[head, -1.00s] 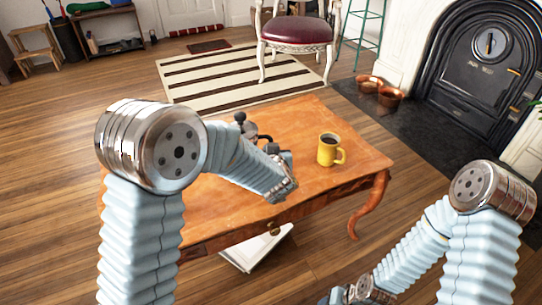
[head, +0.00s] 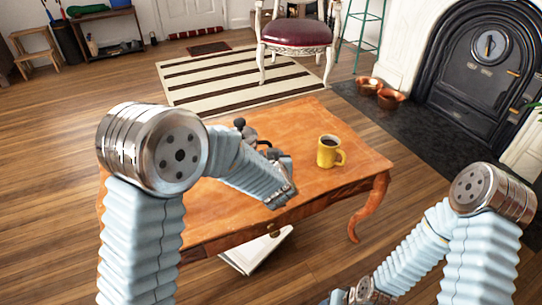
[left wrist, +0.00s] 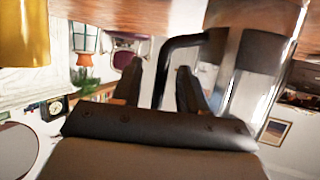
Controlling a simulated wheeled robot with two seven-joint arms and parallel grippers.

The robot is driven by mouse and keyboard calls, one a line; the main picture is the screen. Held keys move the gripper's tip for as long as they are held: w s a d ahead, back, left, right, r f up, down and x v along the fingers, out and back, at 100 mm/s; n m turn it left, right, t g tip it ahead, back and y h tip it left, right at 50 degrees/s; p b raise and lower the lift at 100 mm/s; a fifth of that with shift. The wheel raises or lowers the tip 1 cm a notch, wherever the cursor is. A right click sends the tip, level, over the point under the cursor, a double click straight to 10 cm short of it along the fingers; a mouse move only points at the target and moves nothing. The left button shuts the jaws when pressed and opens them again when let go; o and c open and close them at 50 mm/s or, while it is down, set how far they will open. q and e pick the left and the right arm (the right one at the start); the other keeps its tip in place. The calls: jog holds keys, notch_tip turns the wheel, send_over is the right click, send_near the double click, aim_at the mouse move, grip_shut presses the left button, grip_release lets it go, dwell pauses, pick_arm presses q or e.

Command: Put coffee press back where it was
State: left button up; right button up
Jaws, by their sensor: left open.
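The coffee press stands on the wooden table (head: 325,112). Its dark knob (head: 240,122) shows in the head view, while my left arm hides most of its body. In the left wrist view the glass and metal body of the press (left wrist: 265,60) is at the right, with its black handle (left wrist: 162,72) beside it. My left gripper (head: 274,154) is open at the press. In the left wrist view its two fingers (left wrist: 160,90) stand apart, with the handle appearing between them; contact cannot be told. My right arm reaches the bottom edge, its gripper out of sight.
A yellow mug (head: 327,153) with dark liquid stands on the table, right of my left gripper. The table's right end is clear. Beyond are a striped rug (head: 215,80), a red-seated chair (head: 298,33), copper pots (head: 390,98) and the black fireplace (head: 475,75).

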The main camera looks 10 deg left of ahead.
pick_arm(q)
jog(key=p+v, duration=0.1)
jog(key=v, duration=1)
jog(key=shift+s, duration=0.2)
